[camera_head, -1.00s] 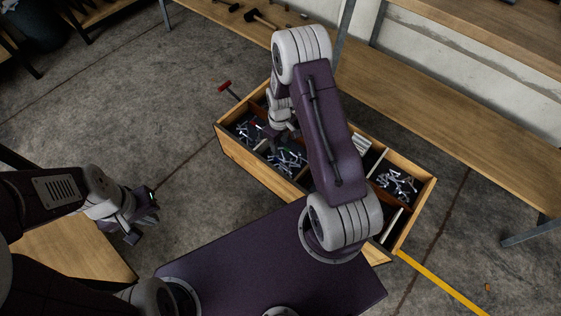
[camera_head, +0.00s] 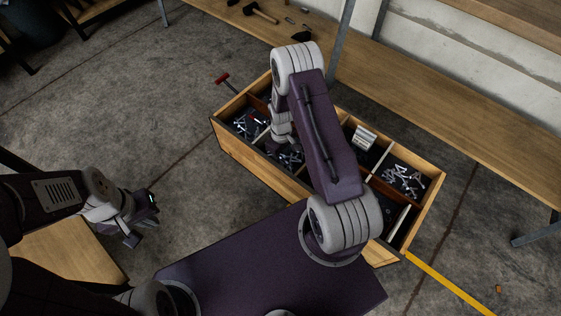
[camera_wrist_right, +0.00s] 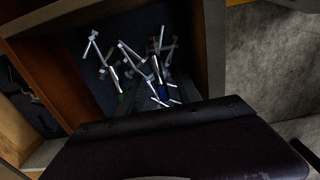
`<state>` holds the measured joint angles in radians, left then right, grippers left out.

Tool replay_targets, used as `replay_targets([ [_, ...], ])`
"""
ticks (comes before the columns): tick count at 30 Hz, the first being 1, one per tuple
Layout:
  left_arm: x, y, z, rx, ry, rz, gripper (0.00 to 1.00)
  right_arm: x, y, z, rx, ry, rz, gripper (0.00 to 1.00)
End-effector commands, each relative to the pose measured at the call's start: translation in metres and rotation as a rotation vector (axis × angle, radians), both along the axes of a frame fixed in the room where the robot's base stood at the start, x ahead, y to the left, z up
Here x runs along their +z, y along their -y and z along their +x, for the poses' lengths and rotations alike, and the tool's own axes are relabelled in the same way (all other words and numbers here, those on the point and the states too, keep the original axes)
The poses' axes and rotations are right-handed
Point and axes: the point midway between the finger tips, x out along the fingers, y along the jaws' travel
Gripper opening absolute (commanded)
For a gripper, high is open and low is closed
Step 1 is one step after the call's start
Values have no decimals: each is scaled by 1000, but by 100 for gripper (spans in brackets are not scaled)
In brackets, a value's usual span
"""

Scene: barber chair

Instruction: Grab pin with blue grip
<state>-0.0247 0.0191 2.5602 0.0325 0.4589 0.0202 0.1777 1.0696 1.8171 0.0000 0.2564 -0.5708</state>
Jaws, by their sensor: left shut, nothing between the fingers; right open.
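A wooden box (camera_head: 238,150) with compartments holds several metallic pins. My left gripper (camera_head: 143,222) is shut and empty, off to the left.
A red-headed tool (camera_head: 222,79) sticks out at the box's far left corner. Other compartments hold pins (camera_head: 402,180) and a pale stack (camera_head: 363,137). A wooden bench (camera_head: 420,130) runs behind the box. Wooden dividers surround the pins.

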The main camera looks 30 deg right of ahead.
Motion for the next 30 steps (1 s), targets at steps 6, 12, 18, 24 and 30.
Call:
replay_targets([
  [6, 0, 0, 0, 0, 0, 0, 0, -1, 0, 1, 0, 1, -1, 35],
  [12, 0, 0, 0, 0, 1, 0, 0, 0, 0, 0, 0, 1, -1, 0],
  [18, 0, 0, 0, 0, 0, 0, 0, 0, 0, 1, -1, 1, -1, 0],
  [24, 11, 0, 0, 0, 0, 0, 0, 14, 0, 1, -1, 2, 0, 0],
  [30, 39, 0, 0, 0, 1, 0, 0, 52, 0, -2, -1, 1, -1, 0],
])
